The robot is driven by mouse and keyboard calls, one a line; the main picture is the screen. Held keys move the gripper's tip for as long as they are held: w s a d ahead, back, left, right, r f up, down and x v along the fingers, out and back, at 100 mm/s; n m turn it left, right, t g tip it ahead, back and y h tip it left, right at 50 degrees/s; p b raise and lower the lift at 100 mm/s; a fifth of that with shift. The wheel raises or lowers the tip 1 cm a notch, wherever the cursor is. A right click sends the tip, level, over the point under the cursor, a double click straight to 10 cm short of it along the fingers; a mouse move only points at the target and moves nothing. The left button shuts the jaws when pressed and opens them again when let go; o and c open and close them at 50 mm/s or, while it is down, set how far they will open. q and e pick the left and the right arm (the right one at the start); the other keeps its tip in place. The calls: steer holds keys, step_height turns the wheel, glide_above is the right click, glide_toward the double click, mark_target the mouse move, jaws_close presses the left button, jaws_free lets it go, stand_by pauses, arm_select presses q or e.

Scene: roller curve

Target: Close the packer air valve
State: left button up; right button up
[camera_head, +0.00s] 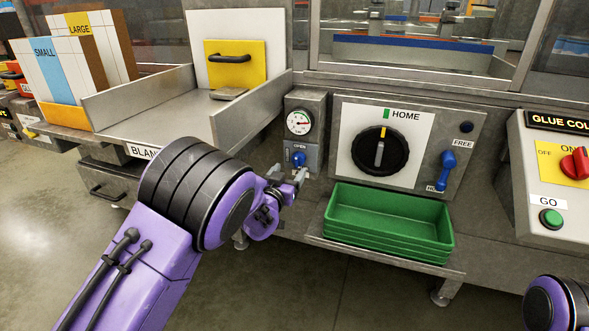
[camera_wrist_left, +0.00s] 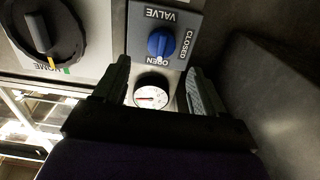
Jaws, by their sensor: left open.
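The blue valve knob (camera_head: 298,159) sits on a grey plate (camera_head: 310,160) below a round gauge (camera_head: 298,122). In the left wrist view the knob (camera_wrist_left: 161,43) is seen upside down, with the words OPEN, CLOSED and VALVE around it. Its grip seems to point toward OPEN. My left gripper (camera_head: 288,178) is open and empty, just in front of and below the knob in the head view. In the left wrist view its fingers (camera_wrist_left: 158,75) stand apart, with the knob beyond their tips. Touch is not visible. My right gripper is out of view.
Right of the valve is a panel with a black HOME dial (camera_head: 380,150) and a blue lever (camera_head: 447,170). Green trays (camera_head: 388,222) sit below that panel. A metal chute (camera_head: 170,105) stands to the left. A glue panel (camera_head: 560,170) is at the right edge.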

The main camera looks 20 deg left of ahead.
mark_target(296, 162)
arm_select(q)
steer(key=w, duration=0.6)
steer(key=shift+f, duration=0.1)
steer(key=c, duration=1.1)
steer(key=shift+o, duration=0.2)
